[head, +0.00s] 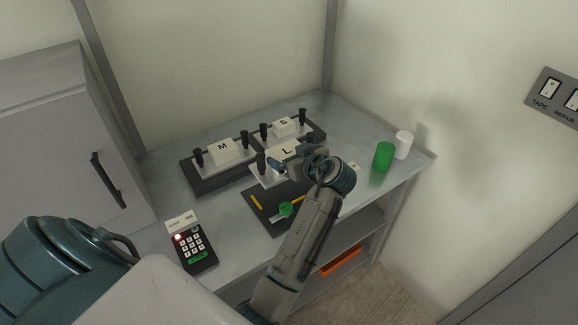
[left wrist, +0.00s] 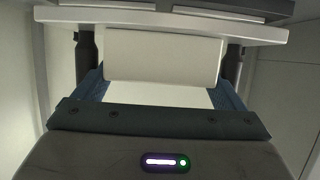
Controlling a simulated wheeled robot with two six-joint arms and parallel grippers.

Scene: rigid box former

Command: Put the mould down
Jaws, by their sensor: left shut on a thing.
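The mould marked L (head: 285,147) is a pale plate with a white block and black posts, partly hidden behind my left gripper (head: 292,160). The gripper is shut on it. In the left wrist view, the mould's white block (left wrist: 162,57) lies between the blue fingers, with a black post on each side. The mould is over or near the back of a dark flat base (head: 262,222) with yellow strips and a green round piece (head: 286,209). I cannot tell whether it touches anything beneath. My right gripper is not in view.
Mould M (head: 222,150) and mould S (head: 284,127) sit in dark holders behind. A keypad (head: 194,247) stands at front left. A green cylinder (head: 383,157) and a white cylinder (head: 403,145) stand at right. The grey table (head: 352,128) has bare room at back right.

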